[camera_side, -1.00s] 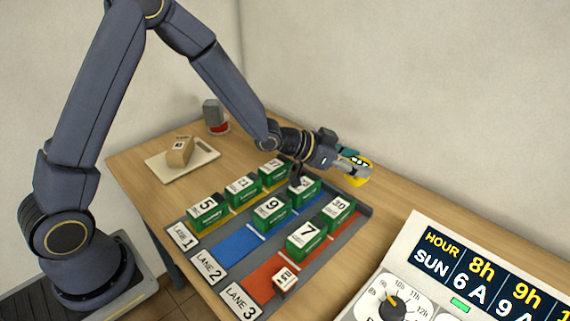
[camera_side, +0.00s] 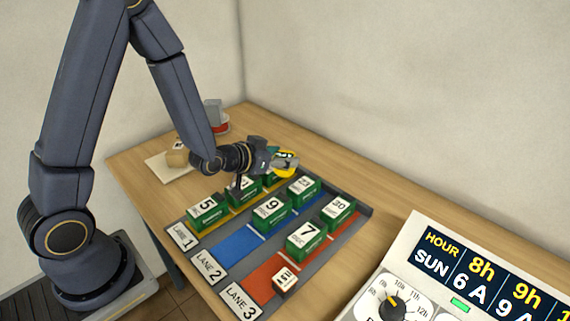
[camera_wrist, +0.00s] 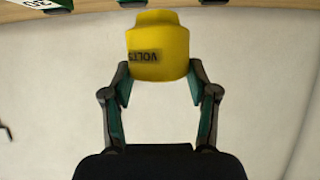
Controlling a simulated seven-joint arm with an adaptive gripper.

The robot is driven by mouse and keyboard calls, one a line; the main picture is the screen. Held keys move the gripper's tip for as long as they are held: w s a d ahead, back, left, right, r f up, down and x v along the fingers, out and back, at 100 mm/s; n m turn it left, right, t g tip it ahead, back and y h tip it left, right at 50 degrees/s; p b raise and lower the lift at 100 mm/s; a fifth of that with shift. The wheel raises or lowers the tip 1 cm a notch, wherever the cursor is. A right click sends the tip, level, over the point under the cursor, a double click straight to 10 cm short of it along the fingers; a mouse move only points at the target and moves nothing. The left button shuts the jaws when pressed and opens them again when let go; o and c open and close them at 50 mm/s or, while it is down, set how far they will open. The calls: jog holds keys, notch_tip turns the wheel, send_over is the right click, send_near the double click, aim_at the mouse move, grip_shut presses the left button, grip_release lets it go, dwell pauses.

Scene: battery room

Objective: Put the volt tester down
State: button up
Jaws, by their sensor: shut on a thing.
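The yellow volt tester (camera_wrist: 158,45), with dark VOLTS lettering, is between the two fingers of my gripper (camera_wrist: 160,85) in the wrist view. My gripper is shut on it. In the side view, the yellow tester (camera_side: 290,158) shows beside my gripper (camera_side: 282,163), above the far end of lane 1. Part of the tester is hidden by the fingers there. It is held in the air, over or just past the far green batteries; the exact height is hard to tell.
A tray with three lanes holds several green numbered batteries, such as number 7 (camera_side: 308,240) and number 9 (camera_side: 271,213). A small block (camera_side: 285,279) sits in lane 3. A pale board (camera_side: 165,168) and a red-based grey object (camera_side: 214,113) stand behind. A control panel (camera_side: 480,275) is front right. Table right of the tray is clear.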

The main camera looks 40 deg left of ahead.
jog(key=shift+d, duration=0.1)
jog(key=shift+w+d+r+m+h, duration=0.1)
jog(key=shift+d+r+m+h, duration=0.1)
jog(key=shift+d+m+h, duration=0.25)
jog(key=shift+w+d+r+m+h, duration=0.15)
jog(key=shift+d+h, duration=0.1)
jog(key=shift+d, duration=0.25)
jog(key=shift+s+d+r+m+h, duration=0.1)
jog(key=shift+d+r+m+h, duration=0.05)
jog(key=shift+d+m+h, duration=0.2)
jog(key=s+a, duration=0.1)
jog(key=a, duration=0.2)
jog(key=s+a+m+h, duration=0.1)
jog(key=a, duration=0.1)
jog(key=s+a+m+h, duration=0.1)
jog(key=a, duration=0.2)
jog(key=shift+s+a+f+g, duration=0.15)
jog(key=shift+a+f+g, duration=0.15)
jog(key=s+a+f+n+y, duration=0.2)
jog(key=s+a, duration=0.6)
jog(key=a, duration=0.5)
jog(key=shift+s+a+f, duration=0.1)
jog(key=shift+f, duration=1.55)
jog(key=shift+s+a+f, duration=0.1)
jog(key=shift+f, duration=1.5)
jog(key=shift+f, duration=0.55)
